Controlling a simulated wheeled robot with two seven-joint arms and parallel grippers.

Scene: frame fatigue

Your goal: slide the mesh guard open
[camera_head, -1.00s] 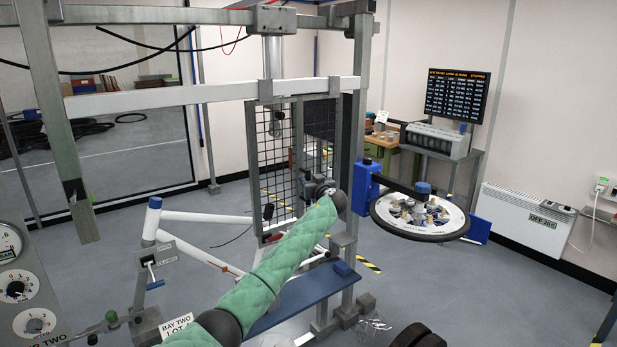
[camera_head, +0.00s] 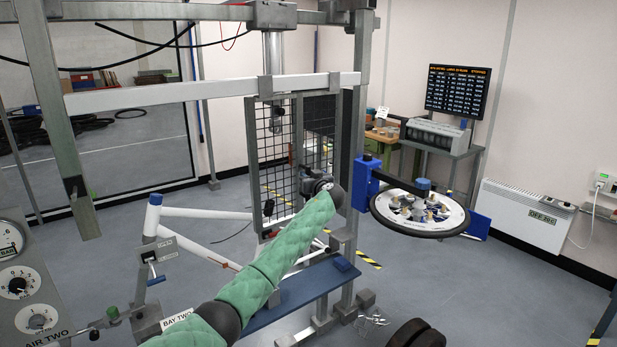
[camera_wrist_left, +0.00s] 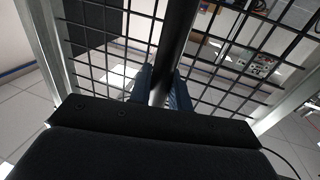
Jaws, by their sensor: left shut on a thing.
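The mesh guard (camera_head: 252,165) is a grey-framed panel of dark wire grid hanging below a white rail in the middle of the head view. Its mesh also fills the left wrist view (camera_wrist_left: 105,70). My left arm reaches across to its right side, with the left gripper (camera_head: 311,171) up against it. In the left wrist view, the blue fingers of the gripper (camera_wrist_left: 163,88) are shut around an upright dark bar (camera_wrist_left: 178,40) in front of the mesh. My right gripper is not in view.
The white rail (camera_head: 200,92) and grey posts (camera_head: 362,90) frame the guard. A white bicycle frame (camera_head: 205,213) is behind my arm, and a blue bench (camera_head: 300,298) below. Open floor lies at right.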

